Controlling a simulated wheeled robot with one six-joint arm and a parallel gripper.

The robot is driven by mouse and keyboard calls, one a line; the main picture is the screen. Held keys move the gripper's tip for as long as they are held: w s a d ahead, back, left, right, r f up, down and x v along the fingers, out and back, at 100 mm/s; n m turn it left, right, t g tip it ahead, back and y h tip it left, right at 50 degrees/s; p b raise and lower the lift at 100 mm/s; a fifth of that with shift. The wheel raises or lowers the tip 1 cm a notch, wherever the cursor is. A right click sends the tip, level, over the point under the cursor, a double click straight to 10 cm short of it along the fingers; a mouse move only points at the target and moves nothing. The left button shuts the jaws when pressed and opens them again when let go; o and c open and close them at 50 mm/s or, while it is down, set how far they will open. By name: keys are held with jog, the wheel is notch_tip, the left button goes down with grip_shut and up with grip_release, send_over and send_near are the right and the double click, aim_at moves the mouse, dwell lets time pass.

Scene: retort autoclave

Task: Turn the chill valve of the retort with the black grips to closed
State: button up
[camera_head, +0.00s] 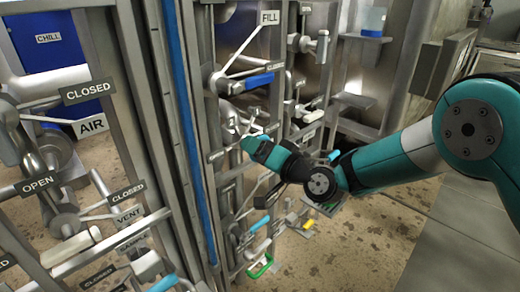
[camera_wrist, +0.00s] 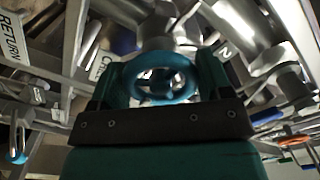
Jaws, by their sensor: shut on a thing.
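My gripper (camera_head: 245,139) reaches in among the pipes and valves of the middle rack in the head view. In the wrist view my gripper (camera_wrist: 165,74) has its two dark fingers on either side of a blue ring-shaped handle (camera_wrist: 180,64) and is shut on it. The handle sits in front of a grey metal valve body (camera_wrist: 158,32). A partly hidden sign starting with "C" (camera_wrist: 101,66) is just left of it. In the head view my gripper covers the held handle. I cannot tell which valve is the chill valve or its position.
A blue CHILL panel (camera_head: 48,41) and signs CLOSED (camera_head: 88,92), AIR (camera_head: 92,125) and OPEN (camera_head: 38,185) are at the left. A FILL sign (camera_head: 270,18) is above my gripper. A RETURN sign (camera_wrist: 10,38) shows in the wrist view. Pipes crowd the gripper; floor (camera_head: 370,235) is clear at right.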

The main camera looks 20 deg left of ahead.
jog(key=o, duration=0.9)
jog(key=b+v, duration=0.5)
jog(key=v, duration=1.2)
jog(key=shift+s+d, duration=0.15)
jog(key=shift+d, duration=0.1)
